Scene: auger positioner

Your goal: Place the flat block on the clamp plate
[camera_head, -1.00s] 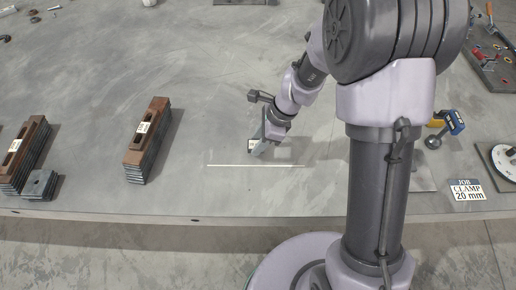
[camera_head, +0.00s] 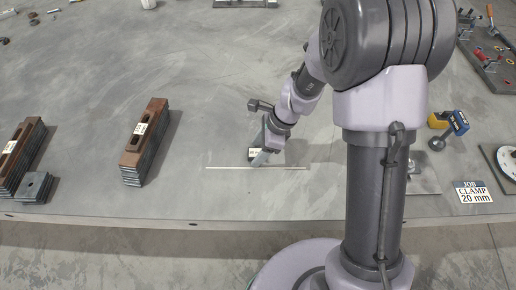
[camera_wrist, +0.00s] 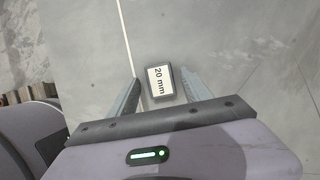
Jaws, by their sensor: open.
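A small dark block with a white "20 mm" label (camera_wrist: 160,82) lies on the grey table just past the jaws in the wrist view. In the head view its label shows beside the fingers (camera_head: 253,153), partly hidden. My gripper (camera_wrist: 160,79) is open, with one finger to each side of the block; whether they touch it I cannot tell. In the head view my gripper (camera_head: 262,158) is low over the table near a thin white line. A grey plate (camera_head: 425,181), possibly the clamp plate, is mostly hidden behind my arm's column.
A "JOB CLAMP 20 mm" card (camera_head: 473,191) lies at the right, near a blue and yellow tool (camera_head: 455,122) and a round dial (camera_head: 508,160). Stacks of brown-topped plates (camera_head: 146,140) stand at the left. The middle of the table is clear.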

